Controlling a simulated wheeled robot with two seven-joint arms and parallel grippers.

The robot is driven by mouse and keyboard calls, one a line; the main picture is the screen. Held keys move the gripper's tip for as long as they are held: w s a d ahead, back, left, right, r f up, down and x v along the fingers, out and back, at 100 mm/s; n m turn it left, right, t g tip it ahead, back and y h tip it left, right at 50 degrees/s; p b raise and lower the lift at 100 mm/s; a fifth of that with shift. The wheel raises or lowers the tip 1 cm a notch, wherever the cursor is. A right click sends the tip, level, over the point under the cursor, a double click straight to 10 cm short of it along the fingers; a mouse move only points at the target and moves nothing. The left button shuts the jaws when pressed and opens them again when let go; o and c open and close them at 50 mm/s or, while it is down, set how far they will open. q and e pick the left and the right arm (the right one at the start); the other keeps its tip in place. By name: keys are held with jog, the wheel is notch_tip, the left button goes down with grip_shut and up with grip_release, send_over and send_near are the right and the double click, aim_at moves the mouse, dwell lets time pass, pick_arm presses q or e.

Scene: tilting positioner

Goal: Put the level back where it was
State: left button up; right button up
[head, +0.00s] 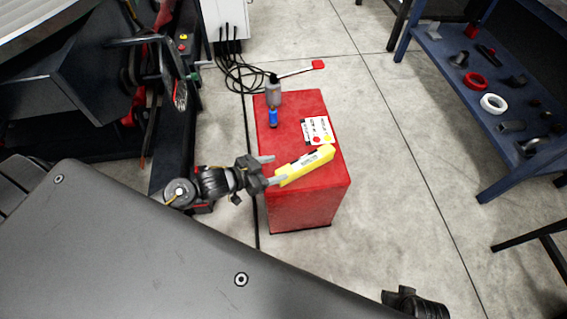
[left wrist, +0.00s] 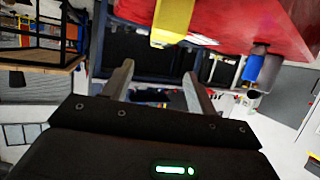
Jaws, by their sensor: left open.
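The yellow level (head: 305,165) lies slantwise on top of the red cabinet (head: 309,200). In the left wrist view the level (left wrist: 173,20) shows at the top, its near end ahead of the fingertips and beside the red top (left wrist: 235,20). My left gripper (head: 274,169) is open and empty at the level's left end, by the cabinet's left edge. In the wrist view its two fingers (left wrist: 159,72) have nothing between them. Whether a fingertip touches the level, I cannot tell. A dark part of my right arm shows at the bottom right of the head view; its fingers are hidden.
A white card (head: 317,130) with a red and a yellow spot lies behind the level. A blue shelf (head: 475,120) with several parts is at right. Bare floor lies between.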

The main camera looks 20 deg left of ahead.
pick_arm(q)
jog(key=shift+s+a+r, duration=0.1)
jog(key=shift+s+a, duration=0.05)
jog(key=shift+s, duration=0.05)
jog(key=f+y, duration=0.1)
jog(key=s+f+n+y, duration=0.1)
jog(key=s+a+f, duration=0.1)
jog(key=f, duration=0.1)
jog(key=shift+s+n+g+y, duration=0.1)
jog(key=shift+n+g+y, duration=0.2)
jog(key=shift+y, duration=0.1)
jog(key=s+a+f+n+g+y, duration=0.1)
jog(key=s+f+g+y, duration=0.1)
jog(key=s, duration=0.6)
jog(key=s+a+f+n+g+y, duration=0.1)
jog(key=s+f+n+g+y, duration=0.1)
jog(key=s+f+g, duration=0.3)
jog(key=s+f, duration=0.1)
jog(key=s, duration=0.1)
jog(key=shift+s+y, duration=0.3)
jog(key=shift+s, duration=0.05)
jog(key=shift+f, duration=0.15)
